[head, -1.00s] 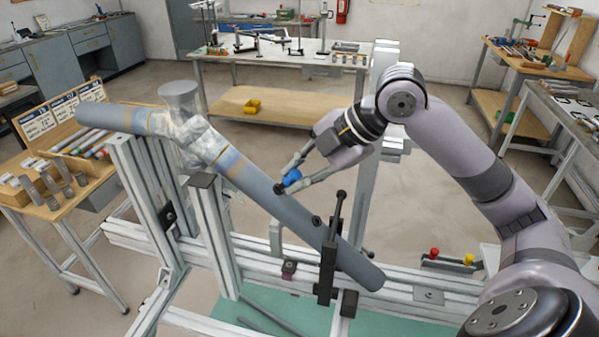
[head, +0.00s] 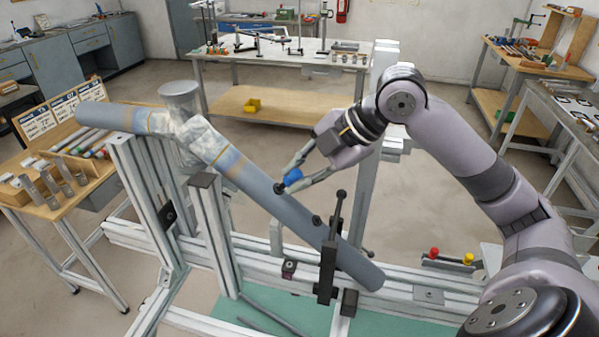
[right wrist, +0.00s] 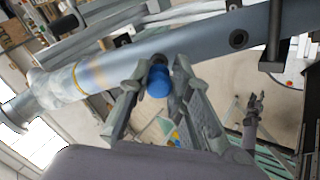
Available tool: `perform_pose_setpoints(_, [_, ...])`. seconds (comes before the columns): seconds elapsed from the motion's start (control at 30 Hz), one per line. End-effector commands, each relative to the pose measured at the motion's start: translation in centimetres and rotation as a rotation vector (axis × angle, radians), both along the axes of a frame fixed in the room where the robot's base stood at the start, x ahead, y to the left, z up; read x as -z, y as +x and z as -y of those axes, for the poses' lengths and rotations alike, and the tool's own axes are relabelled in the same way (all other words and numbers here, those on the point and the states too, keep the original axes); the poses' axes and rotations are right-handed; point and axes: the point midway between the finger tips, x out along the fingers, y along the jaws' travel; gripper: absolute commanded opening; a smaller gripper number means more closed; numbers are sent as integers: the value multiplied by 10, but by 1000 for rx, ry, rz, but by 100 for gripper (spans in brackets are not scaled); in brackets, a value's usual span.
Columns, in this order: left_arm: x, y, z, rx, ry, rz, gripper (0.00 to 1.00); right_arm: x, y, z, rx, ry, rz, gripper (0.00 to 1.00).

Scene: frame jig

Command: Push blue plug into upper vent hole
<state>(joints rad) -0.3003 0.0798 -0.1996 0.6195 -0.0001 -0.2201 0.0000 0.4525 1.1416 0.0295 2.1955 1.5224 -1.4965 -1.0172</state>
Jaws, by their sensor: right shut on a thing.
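The blue plug (head: 292,177) is between the fingertips of my right gripper (head: 290,181), which is shut on it. It also shows in the right wrist view (right wrist: 159,82). The plug is at the upper vent hole (head: 279,188) of the sloping grey pipe (head: 240,167). Fingers and plug partly cover that hole, and I cannot tell whether the plug's tip has entered it. The lower vent hole (head: 317,220) is dark and uncovered. A small gripper-like shape, apparently my left gripper (right wrist: 254,103), shows in the right wrist view; its jaws are unclear.
A black clamp (head: 329,252) with an upright handle holds the pipe's lower part. Aluminium posts (head: 208,225) and rails stand below the pipe. A table with labelled racks (head: 60,178) is at left.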

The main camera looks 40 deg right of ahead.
Motion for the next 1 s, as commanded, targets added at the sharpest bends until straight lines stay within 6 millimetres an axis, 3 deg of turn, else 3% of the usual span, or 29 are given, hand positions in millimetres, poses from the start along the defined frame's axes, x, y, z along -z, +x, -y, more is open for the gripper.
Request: perform_pose_setpoints(1.0, [-4,0,1,0,-1,1,41,14,10,-8,0,1,0,5])
